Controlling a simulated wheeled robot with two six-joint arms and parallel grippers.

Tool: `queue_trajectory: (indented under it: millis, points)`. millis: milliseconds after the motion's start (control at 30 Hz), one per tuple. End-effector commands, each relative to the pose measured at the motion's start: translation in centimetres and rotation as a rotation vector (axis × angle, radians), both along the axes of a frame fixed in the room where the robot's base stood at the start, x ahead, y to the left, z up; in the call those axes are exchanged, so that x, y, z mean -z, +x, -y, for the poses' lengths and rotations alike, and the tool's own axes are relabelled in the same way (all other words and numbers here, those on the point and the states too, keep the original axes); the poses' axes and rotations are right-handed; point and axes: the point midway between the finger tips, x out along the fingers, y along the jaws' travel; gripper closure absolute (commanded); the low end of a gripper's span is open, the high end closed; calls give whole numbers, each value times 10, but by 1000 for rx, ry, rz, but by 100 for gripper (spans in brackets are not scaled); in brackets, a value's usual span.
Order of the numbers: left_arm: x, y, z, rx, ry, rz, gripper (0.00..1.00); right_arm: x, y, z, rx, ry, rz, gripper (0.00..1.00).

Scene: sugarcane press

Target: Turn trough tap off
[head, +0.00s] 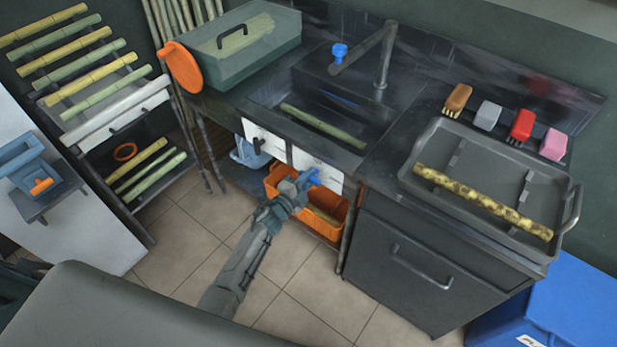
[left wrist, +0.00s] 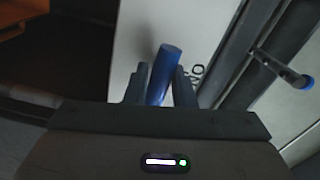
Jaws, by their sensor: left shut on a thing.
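The trough (head: 265,97) is a dark sink set in the counter, with a green cane stalk (head: 322,127) lying in it. On the white panel (head: 318,168) below its front edge is a blue tap handle (head: 314,177). My left gripper (head: 306,183) is shut on this blue handle. The left wrist view shows the blue handle (left wrist: 163,76) between the two fingers, against the white panel with partly hidden dark lettering. My right gripper is not in view.
An orange crate (head: 334,231) stands under the counter close below my left gripper. A black handle (head: 259,145) sits on the panel to the left. At right, a grey tray (head: 437,143) holds a spotted stalk (head: 484,201). The tiled floor in front is clear.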

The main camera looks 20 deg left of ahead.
Motion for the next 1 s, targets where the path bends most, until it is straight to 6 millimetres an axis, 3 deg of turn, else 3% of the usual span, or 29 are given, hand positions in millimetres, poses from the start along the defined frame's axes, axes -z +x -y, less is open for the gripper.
queue_trajectory:
  millis: [333, 367, 467, 767, 1000]
  points:
    - [1, 0, 0, 0, -6, -3, 100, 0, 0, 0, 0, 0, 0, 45]
    - [1, 0, 0, 0, -6, -3, 75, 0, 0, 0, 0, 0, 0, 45]
    - [1, 0, 0, 0, -5, -3, 57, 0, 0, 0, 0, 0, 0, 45]
    - [0, -1, 0, 0, -4, -1, 57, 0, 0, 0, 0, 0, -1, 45]
    - [2, -31, -11, -1, -2, -3, 57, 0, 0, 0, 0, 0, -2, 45]
